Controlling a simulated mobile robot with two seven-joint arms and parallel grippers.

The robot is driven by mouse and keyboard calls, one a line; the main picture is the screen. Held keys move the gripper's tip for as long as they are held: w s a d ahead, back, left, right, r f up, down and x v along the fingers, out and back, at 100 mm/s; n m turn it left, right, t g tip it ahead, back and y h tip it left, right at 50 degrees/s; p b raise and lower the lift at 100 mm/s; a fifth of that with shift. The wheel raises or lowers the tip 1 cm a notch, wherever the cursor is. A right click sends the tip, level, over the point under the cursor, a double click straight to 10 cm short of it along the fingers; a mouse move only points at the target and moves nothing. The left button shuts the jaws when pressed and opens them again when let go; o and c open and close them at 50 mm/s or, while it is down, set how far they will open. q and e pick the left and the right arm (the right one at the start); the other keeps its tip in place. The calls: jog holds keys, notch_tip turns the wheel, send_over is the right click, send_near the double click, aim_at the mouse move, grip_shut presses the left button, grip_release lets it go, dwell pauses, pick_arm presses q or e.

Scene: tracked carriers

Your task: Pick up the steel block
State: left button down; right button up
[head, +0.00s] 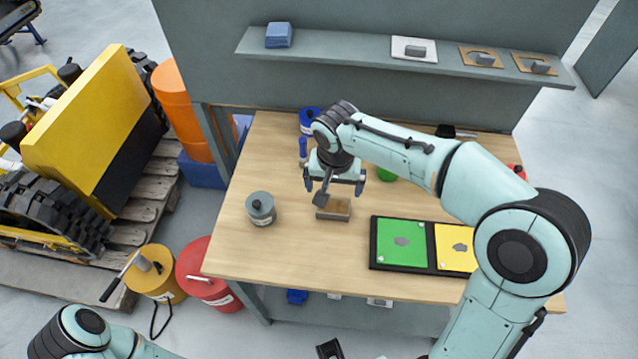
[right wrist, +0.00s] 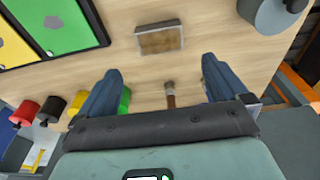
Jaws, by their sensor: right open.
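A small block (head: 334,208) with grey steel-like sides and a brownish top lies flat on the wooden bench, near its middle. I take it for the steel block; it also shows in the right wrist view (right wrist: 160,38), beyond the fingertips and centred between them. My right gripper (head: 337,186) points down above and just behind the block. In the right wrist view its two fingers (right wrist: 162,68) are spread with nothing held between them. Only a link of my left arm shows, at the lower left of the head view; its gripper cannot be made out.
A grey canister (head: 261,208) stands left of the block. A black tray with green (head: 401,241) and yellow (head: 457,247) panels lies to the right. A short brown-handled tool (right wrist: 170,95) lies behind the block. A shelf (head: 380,60) with small items runs above the bench.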

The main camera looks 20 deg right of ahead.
send_over(333, 206)
jog(key=s, duration=0.1)
jog(key=f, duration=0.6)
jog(key=shift+s+a+f+b, duration=0.15)
jog(key=shift+a+f+b, duration=0.15)
jog(key=shift+f+b, duration=0.1)
jog(key=shift+w+d+f, duration=0.1)
jog(key=shift+w+f, duration=0.1)
jog(key=shift+f, duration=0.8)
jog(key=shift+w+d+f, duration=0.1)
jog(key=shift+w+f, duration=0.05)
jog(key=shift+f, duration=0.9)
jog(key=shift+w+d+f, duration=0.1)
jog(key=shift+w+f, duration=0.1)
jog(key=shift+f, duration=0.8)
jog(key=shift+c, duration=0.3)
jog(key=c, duration=1.5)
jog(key=shift+w+r, duration=0.1)
jog(key=shift+r, duration=0.05)
jog(key=shift+c, duration=0.3)
